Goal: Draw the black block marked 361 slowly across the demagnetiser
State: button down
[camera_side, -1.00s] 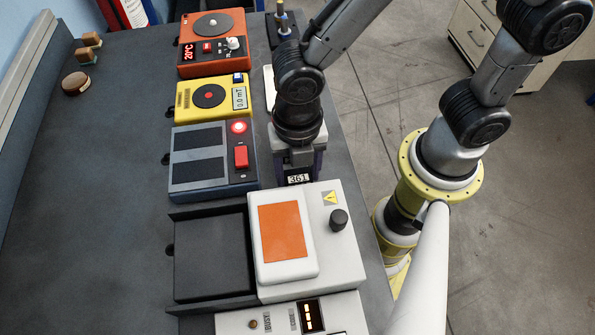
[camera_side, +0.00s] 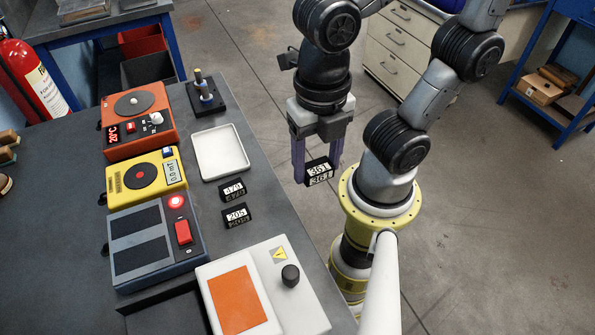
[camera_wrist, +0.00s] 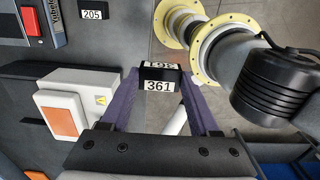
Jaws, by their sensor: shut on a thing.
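The black block marked 361 (camera_side: 320,170) is held between the purple fingers of my gripper (camera_side: 319,178). In the side view it hangs in the air, seen against the floor to the right of the bench edge. The wrist view shows the block (camera_wrist: 159,78) between the fingertips of my gripper (camera_wrist: 160,84), label facing the camera. The blue-grey unit with two dark plates (camera_side: 152,240), which looks like the demagnetiser, sits on the bench to the left, apart from the block. Its lamp glows red, beside a red switch. Only its corner (camera_wrist: 30,18) shows in the wrist view.
Two black blocks, 205 (camera_side: 237,216) and one whose label looks like 375 (camera_side: 232,191), lie beside that unit. Behind them are a white tray (camera_side: 219,152), a yellow meter (camera_side: 147,177) and an orange heater (camera_side: 137,119). A white device with an orange pad (camera_side: 285,290) stands in front.

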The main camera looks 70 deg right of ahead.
aim_at(135, 219)
jog(key=w+a+r, duration=0.3)
jog(key=w+a, duration=0.4)
jog(key=w+a+r, duration=0.3)
jog(key=w+a, duration=0.3)
jog(key=w, duration=0.1)
jog(key=w+a+f, duration=0.2)
jog(key=w, duration=0.1)
jog(key=w+a+f, duration=0.2)
jog(key=w+f, duration=0.1)
jog(key=w+a+f, duration=0.2)
jog(key=w+a, duration=0.1)
jog(key=shift+w+f, duration=0.3)
jog(key=shift+f, duration=0.05)
jog(key=shift+d+f, duration=0.1)
jog(key=shift+f, duration=2.9)
jog(key=shift+f, duration=0.2)
jog(key=shift+r, duration=0.15)
jog(key=shift+w, duration=0.15)
jog(key=shift+w+d, duration=2.55)
jog(key=shift+d, duration=0.1)
